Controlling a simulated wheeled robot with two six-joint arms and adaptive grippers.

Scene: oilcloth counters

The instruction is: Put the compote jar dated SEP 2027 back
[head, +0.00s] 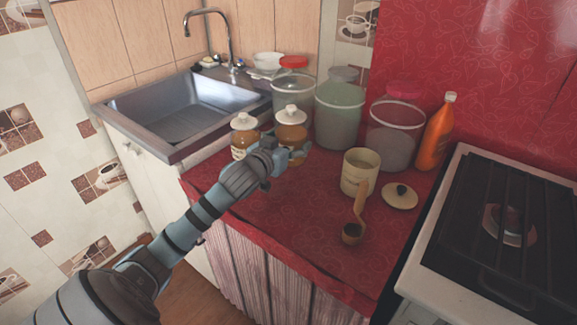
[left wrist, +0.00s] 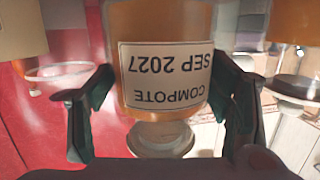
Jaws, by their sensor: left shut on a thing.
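The amber compote jar (head: 291,132) with a white lid stands upright near the back of the red counter. It also shows in the left wrist view (left wrist: 165,75), upside down, with a label reading COMPOTE SEP 2027. My left gripper (head: 288,154) is shut on it, with a finger on each side of the body. The gripper hides the jar's lower part in the head view, so I cannot tell whether its base touches the counter. A second amber jar (head: 244,137) with a white lid stands just left of it. My right gripper is not in view.
Large canisters (head: 340,115) stand behind, with an orange bottle (head: 436,132) to the right. A beige pot (head: 357,170), a round lid (head: 400,196) and a wooden ladle (head: 354,231) are at right. The sink (head: 180,110) is left, the stove (head: 500,235) right.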

